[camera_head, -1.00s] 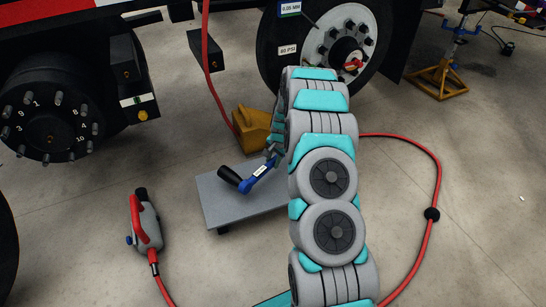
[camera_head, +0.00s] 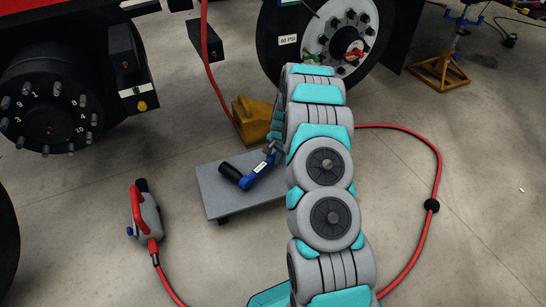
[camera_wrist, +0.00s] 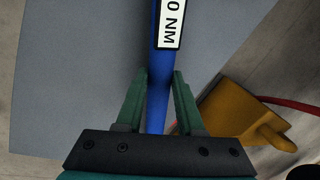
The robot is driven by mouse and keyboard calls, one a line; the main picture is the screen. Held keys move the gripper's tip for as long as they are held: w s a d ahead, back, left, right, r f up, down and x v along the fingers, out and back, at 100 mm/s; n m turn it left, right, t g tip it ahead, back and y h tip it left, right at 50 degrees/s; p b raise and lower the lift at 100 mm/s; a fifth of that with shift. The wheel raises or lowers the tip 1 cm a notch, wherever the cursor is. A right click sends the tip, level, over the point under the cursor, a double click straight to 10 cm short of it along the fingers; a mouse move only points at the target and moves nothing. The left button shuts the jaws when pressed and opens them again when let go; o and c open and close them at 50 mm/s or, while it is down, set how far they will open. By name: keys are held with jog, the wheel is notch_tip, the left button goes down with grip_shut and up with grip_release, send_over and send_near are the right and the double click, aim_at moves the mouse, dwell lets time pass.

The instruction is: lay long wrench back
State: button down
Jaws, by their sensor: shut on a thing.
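The long wrench (camera_head: 256,172) is blue with a black grip and a white label. In the head view it is over the grey low platform (camera_head: 215,197), partly hidden by my arm. In the wrist view my gripper (camera_wrist: 161,73) is shut on the blue shaft of the wrench (camera_wrist: 157,105), with one green finger on each side. The grey platform top (camera_wrist: 70,80) lies behind the wrench. I cannot tell whether the wrench touches it. In the head view my gripper (camera_head: 274,146) is mostly hidden behind my arm.
A yellow wheel chock (camera_head: 252,120) stands just behind the platform and also shows in the wrist view (camera_wrist: 220,108). A grey and red tool (camera_head: 146,215) stands on the floor at left, with a red hose. A wheel (camera_head: 285,55) and a yellow stand (camera_head: 440,75) are behind.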

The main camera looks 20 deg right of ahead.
jog(key=shift+f, duration=0.3)
jog(key=shift+c, duration=2.2)
grip_release()
jog(key=shift+r, duration=0.1)
jog(key=s+a+r+n+g+p, duration=0.15)
jog(key=s+a+r, duration=0.35)
jog(key=r, duration=0.6)
jog(key=s+a+r+n+p, duration=0.2)
jog(key=s+a+r+n, duration=0.15)
jog(key=s+r, duration=0.6)
jog(key=s+a+r+n+g+p, duration=0.15)
jog(key=s+a+r, duration=0.35)
jog(key=r, duration=0.7)
jog(key=s+a+r+n+p, duration=0.1)
jog(key=s+r, duration=0.3)
jog(key=s, duration=0.5)
jog(key=s+a+r+n+p, duration=0.1)
jog(key=s+r+n+p, duration=0.1)
jog(key=s, duration=0.7)
jog(key=s+a+r+n+g+h+p, duration=0.1)
jog(key=s+r, duration=0.4)
jog(key=s, duration=0.5)
jog(key=shift+r+n+p, duration=0.35)
jog(key=shift+n+p, duration=0.25)
jog(key=shift+n, duration=0.45)
